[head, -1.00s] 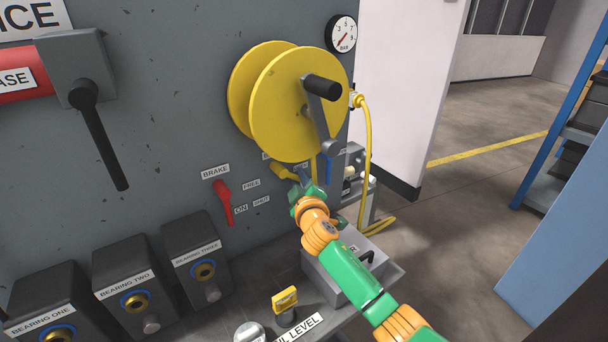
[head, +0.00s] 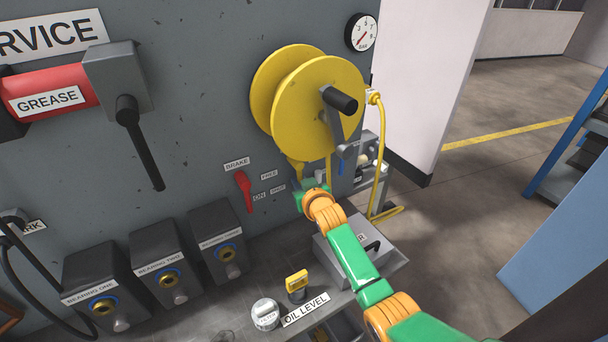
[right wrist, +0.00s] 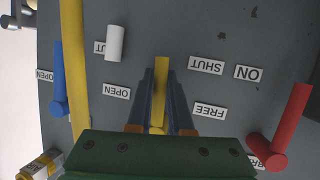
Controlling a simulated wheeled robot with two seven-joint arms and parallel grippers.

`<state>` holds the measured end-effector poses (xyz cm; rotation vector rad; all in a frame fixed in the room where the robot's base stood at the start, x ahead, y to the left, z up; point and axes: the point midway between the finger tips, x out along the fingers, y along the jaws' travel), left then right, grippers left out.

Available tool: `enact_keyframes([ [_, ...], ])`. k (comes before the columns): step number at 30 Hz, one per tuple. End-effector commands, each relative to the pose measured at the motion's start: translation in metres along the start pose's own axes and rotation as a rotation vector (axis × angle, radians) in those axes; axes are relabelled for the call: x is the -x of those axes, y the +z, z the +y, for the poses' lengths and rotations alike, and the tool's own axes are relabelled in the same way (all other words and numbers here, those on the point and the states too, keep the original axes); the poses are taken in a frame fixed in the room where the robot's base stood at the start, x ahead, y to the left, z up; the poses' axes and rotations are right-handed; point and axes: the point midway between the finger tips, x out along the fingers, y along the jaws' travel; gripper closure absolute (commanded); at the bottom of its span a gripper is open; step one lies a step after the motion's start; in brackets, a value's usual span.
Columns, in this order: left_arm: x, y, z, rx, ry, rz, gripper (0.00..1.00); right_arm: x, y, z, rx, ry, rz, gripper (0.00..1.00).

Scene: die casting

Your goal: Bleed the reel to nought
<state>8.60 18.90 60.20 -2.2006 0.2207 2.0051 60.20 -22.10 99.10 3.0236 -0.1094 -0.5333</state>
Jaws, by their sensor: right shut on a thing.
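A yellow hose reel (head: 318,105) with a black-knobbed crank (head: 340,100) is on the grey panel. A yellow lever (head: 298,170) sits below it, partly hidden by my right gripper (head: 305,190). In the right wrist view my right gripper (right wrist: 161,90) is shut on the yellow lever (right wrist: 161,68), between an OPEN label (right wrist: 116,91) and a SHUT label (right wrist: 206,67). The pressure gauge (head: 361,33) has a red needle; its exact reading is too small to tell. The red brake lever (head: 244,191) hangs down by ON. A blue lever (right wrist: 57,80) is nearby. My left gripper is out of view.
A grey box (head: 345,255), an oil cap (head: 265,314) and a yellow dipstick (head: 297,285) are on the bench below. Bearing blocks (head: 165,265) line the panel's foot. A yellow hose (head: 380,150) hangs right of the reel.

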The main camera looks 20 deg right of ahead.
Motion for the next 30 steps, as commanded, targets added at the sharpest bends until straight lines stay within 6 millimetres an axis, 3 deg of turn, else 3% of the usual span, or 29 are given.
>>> enact_keyframes([
  [23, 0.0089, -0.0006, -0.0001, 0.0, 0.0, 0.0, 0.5, 0.001, 0.0013, -0.0062, -0.092, -0.035, -0.022, 1.0],
  [24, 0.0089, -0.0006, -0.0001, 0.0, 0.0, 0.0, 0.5, 0.001, 0.0014, -0.0062, -0.092, -0.035, -0.022, 0.79],
  [27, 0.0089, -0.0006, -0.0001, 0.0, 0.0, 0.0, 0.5, 0.001, 0.0012, -0.0061, -0.091, -0.035, -0.021, 0.52],
  [30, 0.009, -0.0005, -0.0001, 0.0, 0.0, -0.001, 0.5, 0.001, 0.0009, -0.006, -0.091, -0.035, -0.021, 0.52],
])
